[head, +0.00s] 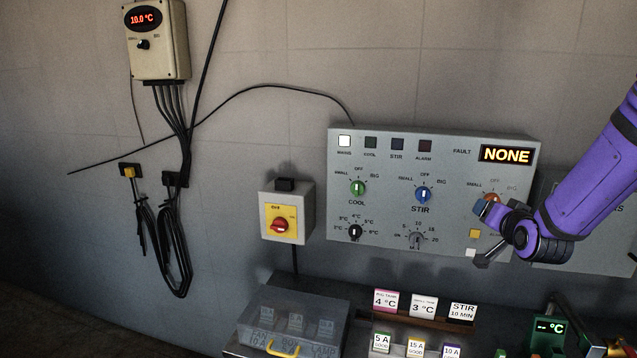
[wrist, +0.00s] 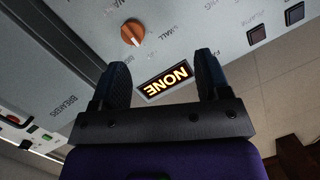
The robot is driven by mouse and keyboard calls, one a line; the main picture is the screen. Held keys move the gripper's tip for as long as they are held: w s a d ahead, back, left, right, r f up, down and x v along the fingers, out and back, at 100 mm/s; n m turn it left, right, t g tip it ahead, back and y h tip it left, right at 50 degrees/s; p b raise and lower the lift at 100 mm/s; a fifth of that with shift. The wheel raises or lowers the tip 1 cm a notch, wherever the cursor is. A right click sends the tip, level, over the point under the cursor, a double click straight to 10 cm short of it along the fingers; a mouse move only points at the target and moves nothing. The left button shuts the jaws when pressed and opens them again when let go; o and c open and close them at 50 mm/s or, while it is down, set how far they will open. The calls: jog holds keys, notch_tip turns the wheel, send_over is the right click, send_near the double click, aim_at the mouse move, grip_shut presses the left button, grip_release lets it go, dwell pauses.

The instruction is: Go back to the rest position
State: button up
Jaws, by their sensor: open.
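My gripper (head: 484,236) is on the right of the head view, at the end of my purple arm, in front of the grey control panel (head: 390,275). In the wrist view, its two dark fingers (wrist: 163,64) stand apart with nothing between them. The panel's lit NONE fault display (wrist: 163,80) shows beyond the gap. An orange knob (wrist: 132,32) is on the panel near the left finger. The knob also shows in the head view, partly covered by my gripper. I cannot tell how far the fingers are from the panel face.
A box with a red rotary switch (head: 280,226) is left of the panel. Below are a clear-lidded case (head: 290,318) and several label cards (head: 424,305). A thermometer box (head: 158,40) and hanging cables (head: 170,240) are on the left wall.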

jog(key=s+a+r+n+g, duration=0.45)
jog(key=s+a+r, duration=0.3)
jog(key=s, duration=0.45)
jog(key=s+a+r+n+g+y, duration=0.1)
jog(key=s+r+g, duration=0.1)
jog(key=s, duration=0.8)
jog(key=s+a+r+n+g+y, duration=0.1)
jog(key=s+a+r+g, duration=0.1)
jog(key=s, duration=0.9)
jog(key=shift+s+a+r+g, duration=0.25)
jog(key=shift+r+g, duration=0.1)
jog(key=shift+g, duration=0.5)
